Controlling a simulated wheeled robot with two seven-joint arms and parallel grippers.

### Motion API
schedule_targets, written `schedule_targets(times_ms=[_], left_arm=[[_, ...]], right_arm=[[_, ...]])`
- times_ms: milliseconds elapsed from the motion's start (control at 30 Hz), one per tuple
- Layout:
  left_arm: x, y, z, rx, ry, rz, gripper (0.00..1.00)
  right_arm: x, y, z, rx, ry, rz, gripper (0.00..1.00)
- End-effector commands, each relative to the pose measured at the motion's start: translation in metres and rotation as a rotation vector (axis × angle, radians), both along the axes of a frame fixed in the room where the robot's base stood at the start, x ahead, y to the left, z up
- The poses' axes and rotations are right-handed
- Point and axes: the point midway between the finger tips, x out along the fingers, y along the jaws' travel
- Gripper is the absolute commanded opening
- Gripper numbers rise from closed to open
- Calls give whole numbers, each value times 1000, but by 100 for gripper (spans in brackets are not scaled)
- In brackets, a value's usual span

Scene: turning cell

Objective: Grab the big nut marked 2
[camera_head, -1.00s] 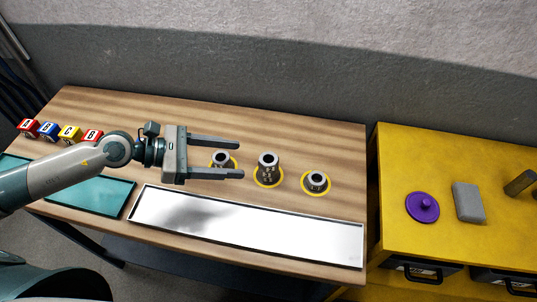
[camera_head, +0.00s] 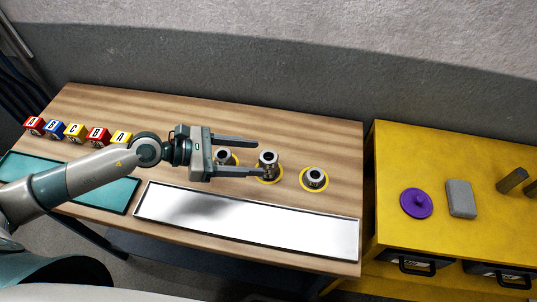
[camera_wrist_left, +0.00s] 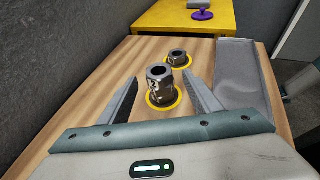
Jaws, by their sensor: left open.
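Three grey metal nuts stand in a row, each in a yellow ring. The middle nut (camera_head: 268,158) is the tallest; dark marks show on its side, but I cannot read them surely. The left nut (camera_head: 223,158) is partly hidden by my left gripper. The right nut (camera_head: 315,177) is short. My left gripper (camera_head: 258,158) is open and empty, its fingers pointing right, with the tips beside the middle nut. In the left wrist view the tall nut (camera_wrist_left: 161,88) shows between the two fingers, and a shorter nut (camera_wrist_left: 178,57) stands beyond. My right gripper is not in view.
A long shallow silver tray (camera_head: 190,229) lies in front of the nuts, with a teal tray (camera_head: 112,190) to its left. Several lettered blocks (camera_head: 75,131) stand at the left. A yellow cabinet (camera_head: 430,150) at right bears a purple lidded disc (camera_head: 416,203) and grey block (camera_head: 461,198).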

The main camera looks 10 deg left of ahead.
Motion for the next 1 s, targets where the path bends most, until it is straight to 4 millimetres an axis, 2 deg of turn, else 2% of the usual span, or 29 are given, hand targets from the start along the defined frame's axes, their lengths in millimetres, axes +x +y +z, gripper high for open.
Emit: schedule_targets(times_ms=[33,100,300,833,867,1000], left_arm=[[3,-6,4,-2,0,0,58],[7,-12,2,-2,-1,0,58],[13,-27,-8,-1,-1,1,58],[14,-30,-12,1,-1,1,58],[14,-30,-12,1,-1,1,55],[14,-30,-12,1,-1,1,22]], right_arm=[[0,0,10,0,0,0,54],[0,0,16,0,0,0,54],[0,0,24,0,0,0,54],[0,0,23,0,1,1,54],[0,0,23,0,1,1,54],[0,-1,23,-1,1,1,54]])
